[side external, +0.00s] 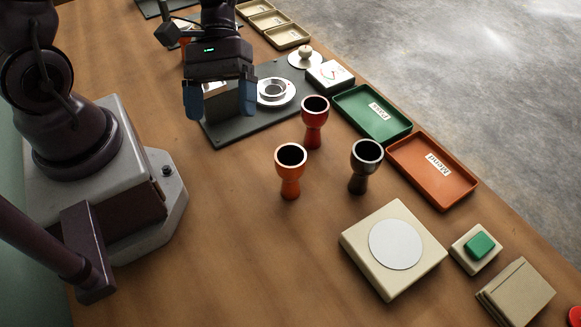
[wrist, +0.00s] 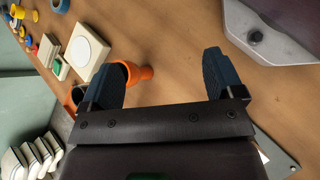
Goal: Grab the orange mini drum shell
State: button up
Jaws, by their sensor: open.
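The orange goblet-shaped drum shell (side external: 290,170) stands upright on the wooden table. A red shell (side external: 314,122) stands behind it and a dark grey shell (side external: 363,166) to its right. My gripper (side external: 220,105) is open and empty, up and to the left of the orange shell, apart from it. In the wrist view my gripper's two blue fingers (wrist: 165,80) are spread wide. The orange shell (wrist: 140,74) shows there just beyond the left finger, which hides part of it.
A dark plate with a metal ring (side external: 275,91) lies behind my gripper. A green tray (side external: 371,113) and an orange tray (side external: 432,171) line the table's far edge. A cream block with a white disc (side external: 394,248) sits front right. The table left of the orange shell is clear.

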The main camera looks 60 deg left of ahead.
aim_at(281, 147)
jog(key=w+d+n+t+h, duration=0.2)
jog(key=n+h, duration=0.1)
jog(key=w+d+f+n+t+h, duration=0.1)
jog(key=w+d+n+t+h, duration=0.1)
jog(key=n+h, duration=0.1)
jog(key=w+d+f+n+t+h, duration=0.1)
jog(key=w+d+n+h, duration=0.1)
jog(key=w+n+h, duration=0.1)
jog(key=shift+w+f+n+t+h, duration=0.1)
jog(key=shift+f+n+t+h, duration=0.2)
jog(key=shift+n, duration=0.4)
notch_tip(281, 147, down, 2)
jog(key=shift+f, duration=0.1)
notch_tip(281, 147, down, 4)
jog(key=shift+d+r, duration=0.1)
jog(key=shift+d+f, duration=0.2)
jog(key=shift+d, duration=1.25)
jog(key=c, duration=1)
